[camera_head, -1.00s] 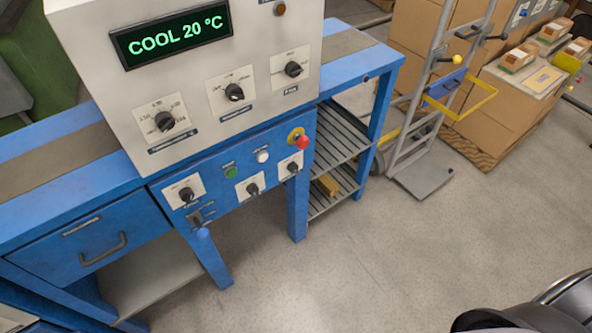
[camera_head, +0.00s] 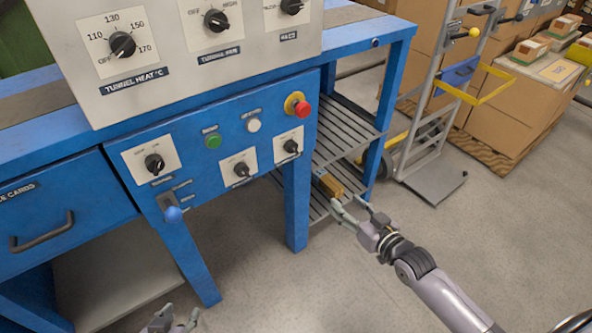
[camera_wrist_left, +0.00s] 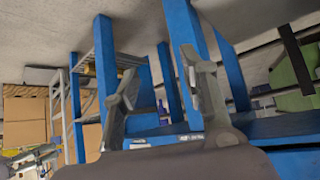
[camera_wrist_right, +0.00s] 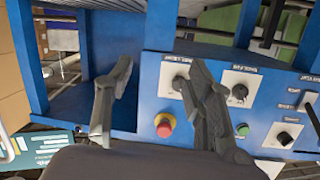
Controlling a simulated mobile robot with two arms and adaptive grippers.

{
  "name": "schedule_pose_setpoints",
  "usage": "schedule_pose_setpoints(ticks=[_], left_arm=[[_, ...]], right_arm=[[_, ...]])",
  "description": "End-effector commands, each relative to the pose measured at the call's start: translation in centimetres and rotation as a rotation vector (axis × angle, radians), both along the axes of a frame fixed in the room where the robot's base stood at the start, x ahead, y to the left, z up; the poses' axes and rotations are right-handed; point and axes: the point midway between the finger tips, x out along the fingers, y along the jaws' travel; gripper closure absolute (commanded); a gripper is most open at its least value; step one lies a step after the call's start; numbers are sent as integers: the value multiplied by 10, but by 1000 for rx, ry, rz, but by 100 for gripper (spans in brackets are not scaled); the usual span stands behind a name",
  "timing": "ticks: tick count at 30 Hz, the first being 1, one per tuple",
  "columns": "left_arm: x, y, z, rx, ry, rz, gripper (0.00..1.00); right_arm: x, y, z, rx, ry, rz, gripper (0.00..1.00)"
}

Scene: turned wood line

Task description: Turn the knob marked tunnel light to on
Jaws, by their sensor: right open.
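The blue lower panel (camera_head: 215,130) of the machine carries three black knobs on white plates: a left knob (camera_head: 154,163), a middle knob (camera_head: 241,169) and a right knob (camera_head: 290,146). Their labels are too small to read, so I cannot tell which is tunnel light. The right wrist view also shows these knobs, including one (camera_wrist_right: 181,83) by the right fingertip. My right gripper (camera_head: 352,203) is open and empty, right of the panel and in front of the slatted shelf. My left gripper (camera_head: 172,322) is at the bottom edge; the left wrist view shows its fingers apart and empty.
A red emergency button (camera_head: 302,110), a green button (camera_head: 212,141) and a blue-tipped lever (camera_head: 173,214) project from the panel. Larger dials, one marked tunnel heat (camera_head: 122,44), sit above. A blue leg (camera_head: 297,205) stands below the panel. A hand truck (camera_head: 430,150) stands right. The front floor is clear.

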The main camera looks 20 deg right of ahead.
Motion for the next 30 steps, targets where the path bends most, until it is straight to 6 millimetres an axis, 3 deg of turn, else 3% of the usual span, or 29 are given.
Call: schedule_pose_setpoints(ticks=[4, 9, 14, 19, 30], left_arm=[[-1, 0, 35, -16, -86, 0, 60], [-4, 0, 60, -24, -126, -1, 60], [3, -3, 69, -35, -174, -4, 60], [19, -10, 87, -65, -298, -13, 60], [49, -28, 154, -160, -680, -36, 60]], right_arm=[[2, 23, 43, 53, -128, 72, 51], [-2, 36, 72, 81, -184, 108, 51], [9, 40, 76, 85, -192, 110, 51], [35, 49, 75, 85, -193, 108, 51], [105, 75, 74, 85, -192, 110, 51]])
